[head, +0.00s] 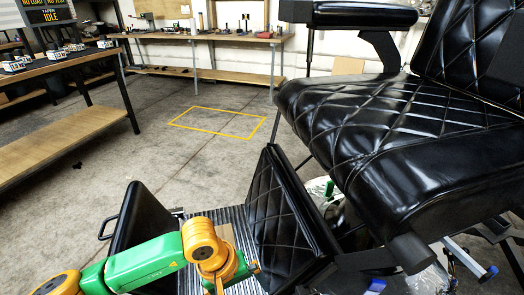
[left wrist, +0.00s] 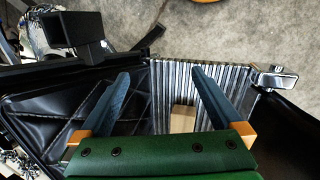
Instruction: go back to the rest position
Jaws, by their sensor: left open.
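A black quilted barber chair (head: 390,130) fills the right side of the head view. Its lower part has a padded black leg rest (head: 285,205) and a ribbed metal footplate (head: 232,215). My left arm comes in from the bottom left, and its gripper end (head: 225,270) is low over the footplate. In the left wrist view my left gripper (left wrist: 160,85) is open, its two blue-grey fingers apart over the ribbed footplate (left wrist: 170,75). A small tan block (left wrist: 183,119) lies on the plate, seen between the fingers and apart from them. My right gripper is out of view.
A workbench (head: 200,37) with tools stands along the back wall. Another table (head: 60,65) with small boxes is at the left. A yellow rectangle (head: 218,122) marks clear concrete floor. A black side panel (head: 145,225) stands left of the footplate.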

